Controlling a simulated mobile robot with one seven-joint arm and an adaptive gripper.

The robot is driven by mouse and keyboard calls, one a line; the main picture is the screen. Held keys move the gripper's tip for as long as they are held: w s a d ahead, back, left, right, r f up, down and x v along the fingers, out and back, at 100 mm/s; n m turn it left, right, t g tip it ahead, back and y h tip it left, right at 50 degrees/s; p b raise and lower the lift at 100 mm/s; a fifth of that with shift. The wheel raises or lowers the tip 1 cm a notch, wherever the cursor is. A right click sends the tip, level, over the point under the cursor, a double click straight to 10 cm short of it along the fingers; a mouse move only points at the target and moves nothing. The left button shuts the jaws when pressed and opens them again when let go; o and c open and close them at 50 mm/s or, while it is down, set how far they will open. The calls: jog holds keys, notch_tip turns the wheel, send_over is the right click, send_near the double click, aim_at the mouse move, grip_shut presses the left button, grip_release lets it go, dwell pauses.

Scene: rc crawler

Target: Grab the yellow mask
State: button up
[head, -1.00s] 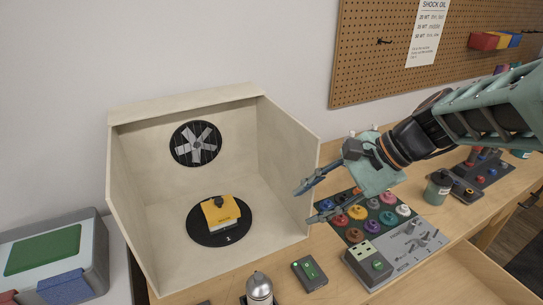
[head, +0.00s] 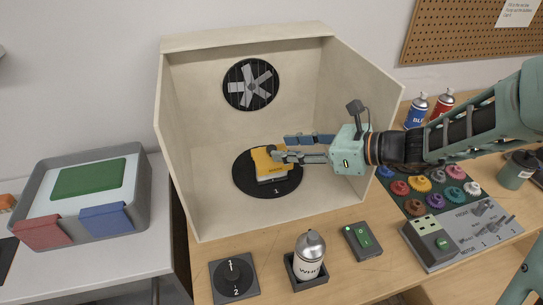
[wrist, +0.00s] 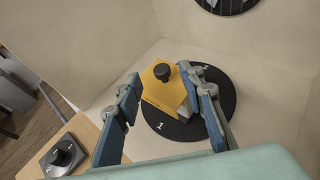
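The yellow mask (head: 268,164) sits on the round black turntable (head: 242,182) inside the beige spray booth. In the wrist view the mask (wrist: 154,90) is a yellow plate with a black knob (wrist: 162,72) on top, with a grey part under its right edge. My gripper (head: 280,148) reaches into the booth from the right, its fingertips at the mask in the head view. In the wrist view my gripper (wrist: 168,82) is open, with one blue-padded finger on each side of the mask. I cannot tell whether either finger touches it.
In front are a dial box (head: 234,279), a white spray can (head: 310,258) and a green switch (head: 363,240). A grey tray (head: 150,190) stands left; a tray of coloured gears (head: 432,186) stands right.

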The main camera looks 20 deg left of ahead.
aim_at(272, 148)
jog(key=x, duration=0.5)
jog(key=shift+w+a+f, duration=0.1)
jog(key=shift+a, duration=0.05)
grip_shut()
